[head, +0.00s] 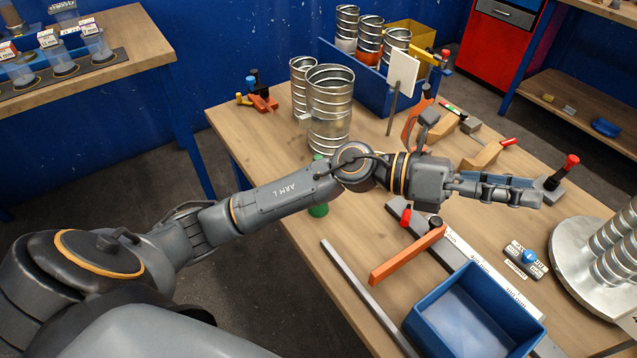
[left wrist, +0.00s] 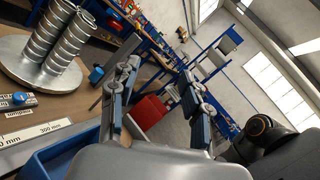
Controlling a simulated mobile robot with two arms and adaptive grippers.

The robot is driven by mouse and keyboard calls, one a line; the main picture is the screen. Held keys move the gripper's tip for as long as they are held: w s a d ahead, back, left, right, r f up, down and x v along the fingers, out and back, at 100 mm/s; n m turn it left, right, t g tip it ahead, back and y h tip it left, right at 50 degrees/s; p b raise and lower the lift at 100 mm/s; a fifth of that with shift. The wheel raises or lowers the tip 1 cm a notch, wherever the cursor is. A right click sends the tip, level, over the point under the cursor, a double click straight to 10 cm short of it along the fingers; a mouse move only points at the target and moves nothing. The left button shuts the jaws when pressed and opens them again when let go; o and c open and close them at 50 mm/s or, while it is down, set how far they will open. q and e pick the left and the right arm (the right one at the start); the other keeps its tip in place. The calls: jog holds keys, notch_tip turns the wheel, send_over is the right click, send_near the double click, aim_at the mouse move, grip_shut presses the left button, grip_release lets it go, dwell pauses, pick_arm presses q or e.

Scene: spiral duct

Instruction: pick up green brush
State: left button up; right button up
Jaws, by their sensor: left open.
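A green object (head: 318,210), which may be the green brush, shows just below my left forearm on the wooden table. A bit of green also shows just above the arm. The arm hides its middle, so I cannot make out its full shape. My left gripper (head: 532,191) is stretched out to the right over the table, well away from the green object. It is open and empty, and its two fingers stand apart in the left wrist view (left wrist: 160,80). No green brush shows in the left wrist view. My right gripper is not in view.
Spiral ducts (head: 330,110) stand just behind my left arm. A blue bin (head: 474,318), an orange-handled tool (head: 408,255) and a long metal bar (head: 368,298) lie in front. A round metal plate (head: 575,262) with ducts is at right.

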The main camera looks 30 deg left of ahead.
pick_arm(q)
jog(key=w+a+f+m+g+y, duration=0.35)
jog(key=a+f+m+y, duration=0.55)
jog(key=f, duration=0.3)
jog(key=w+a+r+y, duration=0.2)
jog(key=a+y, duration=1)
jog(key=a, duration=1.2)
jog(key=shift+n+g, duration=0.3)
jog(key=shift+g, duration=0.05)
jog(key=f, duration=0.2)
jog(key=a+f, duration=0.1)
jog(key=f, duration=0.4)
jog(key=shift+a, duration=0.15)
jog(key=shift+w+a+f+p, duration=0.15)
jog(key=shift+f+p, duration=0.1)
jog(key=shift+f, duration=0.75)
jog(key=shift+s+a+f+p, duration=0.15)
jog(key=shift+f+p, duration=0.1)
jog(key=shift+f, duration=0.8)
jog(key=shift+w+a+f+p, duration=0.15)
jog(key=shift+f+p, duration=0.1)
jog(key=shift+f, duration=0.75)
jog(key=shift+c, duration=0.4)
grip_shut()
